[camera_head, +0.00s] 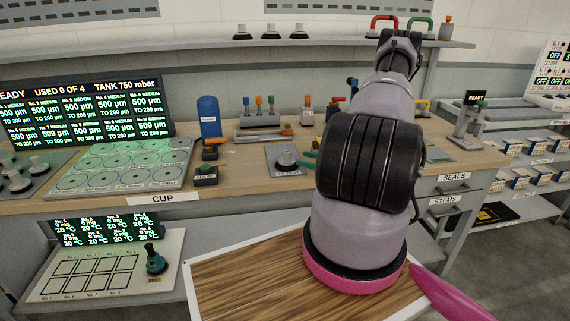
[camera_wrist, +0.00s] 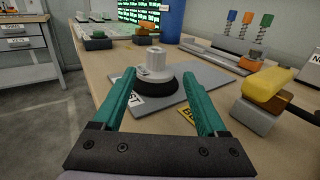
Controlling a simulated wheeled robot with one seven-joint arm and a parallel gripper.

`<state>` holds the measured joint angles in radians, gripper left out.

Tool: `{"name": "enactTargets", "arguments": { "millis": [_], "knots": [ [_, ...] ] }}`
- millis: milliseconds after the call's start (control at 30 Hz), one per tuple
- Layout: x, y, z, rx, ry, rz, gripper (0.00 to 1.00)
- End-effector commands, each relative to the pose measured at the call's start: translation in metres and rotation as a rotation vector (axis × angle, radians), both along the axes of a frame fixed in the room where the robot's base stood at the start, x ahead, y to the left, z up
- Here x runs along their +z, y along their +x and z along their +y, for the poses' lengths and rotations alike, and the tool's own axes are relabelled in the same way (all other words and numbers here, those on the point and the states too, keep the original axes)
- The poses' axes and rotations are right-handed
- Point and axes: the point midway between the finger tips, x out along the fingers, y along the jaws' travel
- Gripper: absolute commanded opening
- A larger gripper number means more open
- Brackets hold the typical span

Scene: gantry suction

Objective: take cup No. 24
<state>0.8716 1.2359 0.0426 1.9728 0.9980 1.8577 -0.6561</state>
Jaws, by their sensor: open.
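A cup with a pale stem and a black round base stands upright on a grey plate (camera_wrist: 188,92) in the wrist view; the cup (camera_wrist: 154,66) shows no number that I can read. In the head view the same cup (camera_head: 286,159) is on its plate (camera_head: 281,172) at mid-bench. My gripper (camera_wrist: 159,74) is open, its two teal fingers on either side of the cup, with a gap on each side. In the head view my arm hides most of the gripper; only teal finger parts show right of the cup. A label on the plate is partly covered by the left finger.
A yellow-topped grey block (camera_wrist: 264,101) stands close right of my gripper. A blue tank (camera_head: 209,117) and a rack of coloured plungers (camera_head: 260,118) stand behind. Similar cups sit on the upper shelf (camera_head: 350,42) and at the far left. A tray of round places (camera_head: 124,164) is left.

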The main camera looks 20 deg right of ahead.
Motion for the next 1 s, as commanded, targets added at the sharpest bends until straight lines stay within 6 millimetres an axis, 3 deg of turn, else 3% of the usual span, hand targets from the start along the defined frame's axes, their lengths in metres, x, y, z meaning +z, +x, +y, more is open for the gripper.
{"name": "enactTargets", "arguments": {
  "millis": [600,933,967,1000],
  "knots": [
    [0.003,0.053,0.055,0.006,-0.002,-0.001,0.75],
    [0.003,0.060,0.060,0.003,-0.001,0.000,0.75],
    [0.003,0.060,0.060,0.003,-0.001,0.000,0.67],
    [0.003,0.060,0.060,0.003,-0.001,0.000,0.52]
  ]
}}
